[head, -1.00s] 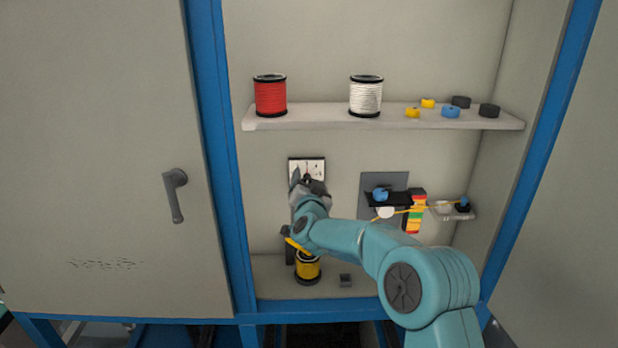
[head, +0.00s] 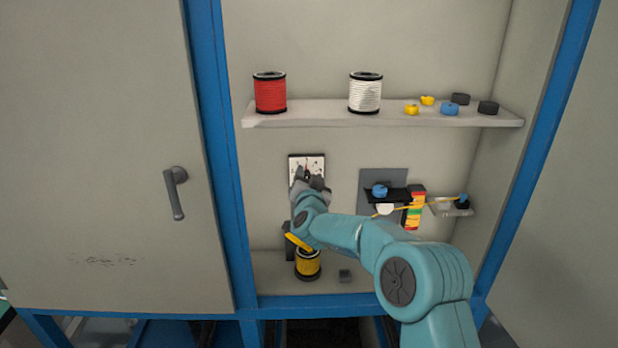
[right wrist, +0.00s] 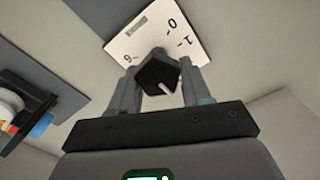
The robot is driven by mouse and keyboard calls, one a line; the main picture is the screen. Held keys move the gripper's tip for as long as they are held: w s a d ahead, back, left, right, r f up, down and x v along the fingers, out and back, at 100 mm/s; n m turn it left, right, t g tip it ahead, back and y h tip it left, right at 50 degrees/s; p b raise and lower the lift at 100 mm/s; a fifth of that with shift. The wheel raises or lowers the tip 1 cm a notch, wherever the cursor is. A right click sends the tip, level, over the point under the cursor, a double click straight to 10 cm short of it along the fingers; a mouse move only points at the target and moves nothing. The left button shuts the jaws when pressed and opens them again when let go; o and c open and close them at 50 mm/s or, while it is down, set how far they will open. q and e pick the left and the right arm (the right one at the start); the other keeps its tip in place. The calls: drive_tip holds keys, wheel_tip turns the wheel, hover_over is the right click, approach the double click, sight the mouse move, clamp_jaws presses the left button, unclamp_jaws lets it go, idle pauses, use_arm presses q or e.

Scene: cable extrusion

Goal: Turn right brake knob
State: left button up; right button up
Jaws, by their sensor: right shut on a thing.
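The brake panel is a white plate (head: 309,161) on the back wall, below the shelf. It also shows in the right wrist view (right wrist: 140,33), with printed figures around a dark knob (right wrist: 158,72). My right gripper (head: 308,178) is at this plate, and its arm comes in from the lower right. In the right wrist view the fingers of my right gripper (right wrist: 160,80) stand on both sides of the dark knob and are shut on it. A white mark line shows on the knob's face. In the head view the gripper mostly hides the knob. My left gripper is not in view.
Red (head: 270,93) and white (head: 365,93) spools stand on the shelf (head: 320,120) with several small yellow, blue and black pieces. A yellow spool (head: 307,264) is below my gripper. A grey plate (head: 370,177) with a blue knob (head: 379,190) is to the right.

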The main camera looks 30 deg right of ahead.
drive_tip(key=n+p, duration=0.1)
drive_tip(key=n, duration=0.2)
drive_tip(key=shift+a+r+p, duration=0.1)
drive_tip(key=shift+r+p, duration=0.1)
drive_tip(key=shift+p, duration=0.15)
drive_tip(key=shift+w+a+n+p, duration=0.15)
drive_tip(key=shift+n+p, duration=0.85)
drive_tip(key=shift+n, duration=1.1)
drive_tip(key=o, duration=1)
drive_tip(key=shift+f, duration=0.1)
